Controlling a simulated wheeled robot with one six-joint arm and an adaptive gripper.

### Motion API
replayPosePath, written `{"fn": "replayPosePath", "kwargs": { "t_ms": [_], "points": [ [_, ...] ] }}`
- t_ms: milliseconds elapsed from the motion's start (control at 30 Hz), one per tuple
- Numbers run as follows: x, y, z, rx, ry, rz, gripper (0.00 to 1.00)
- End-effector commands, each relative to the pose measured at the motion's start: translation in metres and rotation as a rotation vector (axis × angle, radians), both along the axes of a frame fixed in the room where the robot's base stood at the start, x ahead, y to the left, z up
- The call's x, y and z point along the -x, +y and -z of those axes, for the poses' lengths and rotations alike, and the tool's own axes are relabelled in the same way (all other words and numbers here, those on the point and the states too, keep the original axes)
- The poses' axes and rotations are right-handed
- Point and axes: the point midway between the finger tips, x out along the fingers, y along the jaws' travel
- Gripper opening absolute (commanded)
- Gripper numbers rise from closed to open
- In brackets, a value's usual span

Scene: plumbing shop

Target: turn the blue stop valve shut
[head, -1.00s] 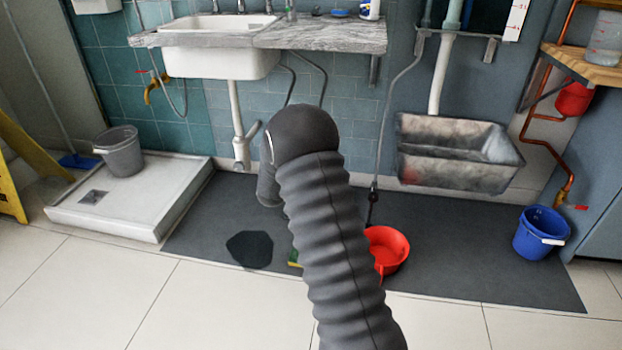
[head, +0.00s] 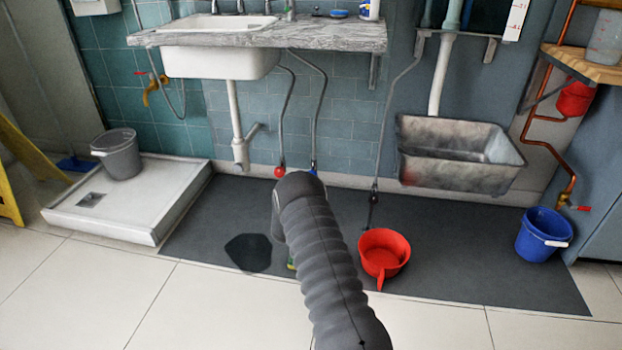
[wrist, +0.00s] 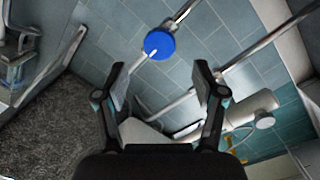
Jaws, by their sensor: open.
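The blue stop valve (wrist: 160,44) shows as a round blue knob on a thin pipe in the wrist view, at the upper middle. In the head view only a small blue part of it (head: 313,170) shows just above my arm. My gripper (wrist: 158,80) is open and empty in the wrist view. The knob lies beyond the fingertips, roughly centred across the gap and apart from both fingers. In the head view my gripper is hidden behind my own arm.
A red valve knob (head: 280,171) hangs just left of the blue one, under the sink (head: 220,62). A white drain pipe (head: 237,125) stands further left. A red bowl (head: 384,250) is on the dark mat (head: 460,250). A metal trough (head: 460,165) hangs at right.

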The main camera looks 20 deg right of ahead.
Motion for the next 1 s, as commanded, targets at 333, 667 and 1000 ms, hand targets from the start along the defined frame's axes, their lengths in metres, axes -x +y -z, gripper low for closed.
{"fn": "replayPosePath", "kwargs": {
  "t_ms": [333,667,1000],
  "points": [
    [-0.045,-0.039,0.001,-0.002,-0.002,0.001,0.70],
    [-0.063,-0.053,0.000,-0.001,0.000,-0.001,0.70],
    [-0.063,-0.054,0.000,-0.002,0.000,-0.001,0.57]
  ]
}}
